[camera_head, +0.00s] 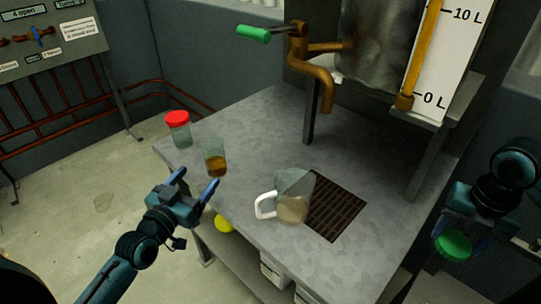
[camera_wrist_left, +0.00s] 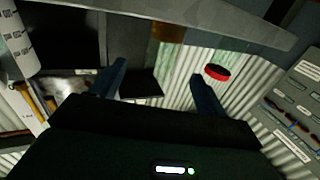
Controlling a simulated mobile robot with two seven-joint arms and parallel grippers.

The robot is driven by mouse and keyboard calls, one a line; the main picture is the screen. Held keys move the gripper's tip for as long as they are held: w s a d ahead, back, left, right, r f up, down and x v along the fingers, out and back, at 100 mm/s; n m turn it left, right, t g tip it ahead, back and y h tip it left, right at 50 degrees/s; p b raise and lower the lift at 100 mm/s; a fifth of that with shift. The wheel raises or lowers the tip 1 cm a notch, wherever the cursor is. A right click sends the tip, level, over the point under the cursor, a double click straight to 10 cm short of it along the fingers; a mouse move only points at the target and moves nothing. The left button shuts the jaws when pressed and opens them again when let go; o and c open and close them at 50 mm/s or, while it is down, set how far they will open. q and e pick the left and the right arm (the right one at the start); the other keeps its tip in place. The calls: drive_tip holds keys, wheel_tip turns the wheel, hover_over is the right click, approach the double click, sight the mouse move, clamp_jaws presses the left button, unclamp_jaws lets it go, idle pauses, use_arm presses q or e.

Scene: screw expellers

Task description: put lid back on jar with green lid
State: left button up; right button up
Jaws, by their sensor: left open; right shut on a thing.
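An open glass jar (camera_head: 215,160) with amber liquid in its lower part stands upright near the table's left edge, with no lid on it. It seems to show at the top of the left wrist view (camera_wrist_left: 168,33). My left gripper (camera_head: 197,179) is open and empty, in front of this jar and apart from it. Its two fingers also show in the left wrist view (camera_wrist_left: 160,82). My right gripper (camera_head: 456,232) is at the far right, shut on the green lid (camera_head: 454,247), away from the jar. Its fingertips are partly hidden.
A red-lidded jar (camera_head: 179,133) stands behind the open jar. A glass pitcher (camera_head: 292,193) with a white handle stands by a dark grate (camera_head: 336,209) on the grey table (camera_head: 262,140). A tap with a green handle (camera_head: 253,33) overhangs the table. A yellow round thing (camera_head: 223,224) is lower down.

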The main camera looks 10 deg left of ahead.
sight(208, 161)
use_arm(q)
drive_tip(key=w, duration=0.4)
drive_tip(key=shift+d, duration=0.3)
use_arm(e)
drive_tip(key=shift+f, duration=0.2)
use_arm(q)
drive_tip(key=shift+w+d+b, duration=0.2)
drive_tip(key=shift+w+b, duration=0.35)
drive_tip(key=shift+w, duration=2.1)
use_arm(e)
drive_tip(key=shift+f, duration=0.4)
use_arm(q)
drive_tip(key=c, duration=1.1)
drive_tip(key=shift+r, duration=0.2)
drive_tip(key=shift+c, duration=0.2)
